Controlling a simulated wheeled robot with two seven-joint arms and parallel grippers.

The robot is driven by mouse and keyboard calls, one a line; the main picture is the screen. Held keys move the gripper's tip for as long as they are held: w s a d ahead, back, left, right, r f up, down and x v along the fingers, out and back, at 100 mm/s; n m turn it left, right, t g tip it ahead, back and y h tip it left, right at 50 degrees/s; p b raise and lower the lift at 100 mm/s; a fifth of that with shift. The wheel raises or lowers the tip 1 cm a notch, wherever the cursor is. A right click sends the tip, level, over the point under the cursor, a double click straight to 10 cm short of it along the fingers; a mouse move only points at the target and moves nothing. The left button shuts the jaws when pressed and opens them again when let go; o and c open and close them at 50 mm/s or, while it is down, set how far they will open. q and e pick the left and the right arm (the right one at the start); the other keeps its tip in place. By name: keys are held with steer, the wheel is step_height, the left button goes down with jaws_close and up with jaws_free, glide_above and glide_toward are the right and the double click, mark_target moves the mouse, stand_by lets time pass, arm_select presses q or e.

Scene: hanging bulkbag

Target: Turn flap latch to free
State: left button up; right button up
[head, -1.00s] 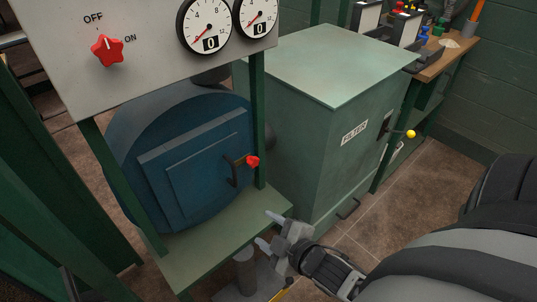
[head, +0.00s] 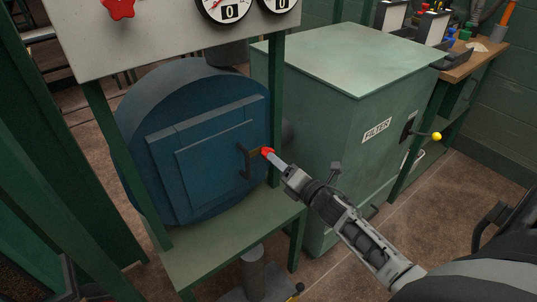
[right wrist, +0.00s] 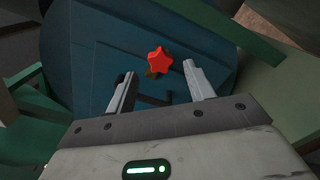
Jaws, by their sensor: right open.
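The flap latch is a small red star-shaped knob (head: 267,152) on the right edge of the square flap (head: 215,160) of a blue round housing. A dark handle (head: 245,162) stands just left of it. In the right wrist view the red knob (right wrist: 159,60) lies ahead of and between the two fingers. My right gripper (head: 278,163) is open at the knob, coming from the lower right. In the right wrist view its fingers (right wrist: 162,90) are apart with nothing held; contact with the knob cannot be told. My left gripper is out of view.
A green post (head: 276,100) stands just right of the knob. A green shelf (head: 235,245) lies below the housing. A green filter cabinet (head: 340,130) with a yellow-tipped lever (head: 436,136) stands at the right. A grey gauge panel (head: 165,35) hangs above.

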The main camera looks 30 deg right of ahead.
steer(key=w, duration=0.5)
steer(key=shift+w+a, duration=0.2)
steer(key=shift+w, duration=0.1)
steer(key=c, duration=0.9)
